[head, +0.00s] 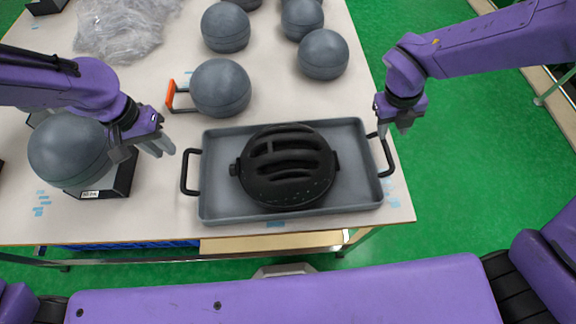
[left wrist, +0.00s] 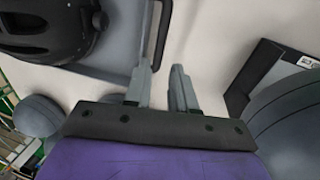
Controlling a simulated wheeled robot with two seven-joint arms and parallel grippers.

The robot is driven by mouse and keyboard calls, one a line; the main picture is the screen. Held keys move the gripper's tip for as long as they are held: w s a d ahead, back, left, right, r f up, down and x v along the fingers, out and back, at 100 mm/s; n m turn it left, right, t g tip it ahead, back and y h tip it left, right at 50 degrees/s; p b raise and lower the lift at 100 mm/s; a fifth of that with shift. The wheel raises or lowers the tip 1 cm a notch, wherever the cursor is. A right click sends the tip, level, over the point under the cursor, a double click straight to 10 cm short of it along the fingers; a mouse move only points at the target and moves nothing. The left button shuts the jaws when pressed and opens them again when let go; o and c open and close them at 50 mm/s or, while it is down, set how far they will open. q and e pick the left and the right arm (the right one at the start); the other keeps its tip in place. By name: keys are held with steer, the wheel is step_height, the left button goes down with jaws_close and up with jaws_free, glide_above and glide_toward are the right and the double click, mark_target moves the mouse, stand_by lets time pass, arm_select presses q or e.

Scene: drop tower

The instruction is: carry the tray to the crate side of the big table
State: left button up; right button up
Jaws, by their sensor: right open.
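The grey tray (head: 360,190) lies on the big table (head: 120,220) near its front right corner, with a black handle at each end. A black slotted helmet-like thing (head: 285,165) sits in it. My left gripper (head: 167,147) is open and empty, just left of and behind the tray's left handle (head: 184,172). In the left wrist view, my left gripper (left wrist: 162,85) has its two fingers apart, with the handle (left wrist: 162,35) beyond them, outside the gap. My right gripper (head: 395,127) is open by the tray's right handle (head: 388,158); whether it touches the handle is unclear.
A grey ball in a black holder (head: 118,180) stands close left of my left gripper. A grey ball (head: 220,88) with an orange-handled thing (head: 170,95) beside it is behind the tray. More balls and clear plastic wrap (head: 120,28) lie farther back. Green floor (head: 480,140) is open at right.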

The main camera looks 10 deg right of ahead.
mark_target(183, 167)
arm_select(q)
steer(key=f, duration=0.3)
steer(key=d+f, duration=0.1)
steer(key=f, duration=0.3)
steer(key=d+f, duration=0.1)
steer(key=f, duration=0.2)
steer(key=shift+s+f, duration=0.15)
arm_select(e)
steer(key=f, duration=0.3)
steer(key=d+f, duration=0.1)
steer(key=f, duration=0.3)
steer(key=d+f, duration=0.1)
steer(key=f, duration=0.2)
steer(key=shift+s+f, duration=0.1)
steer(key=shift+f, duration=0.05)
arm_select(q)
jaws_close()
arm_select(e)
jaws_close()
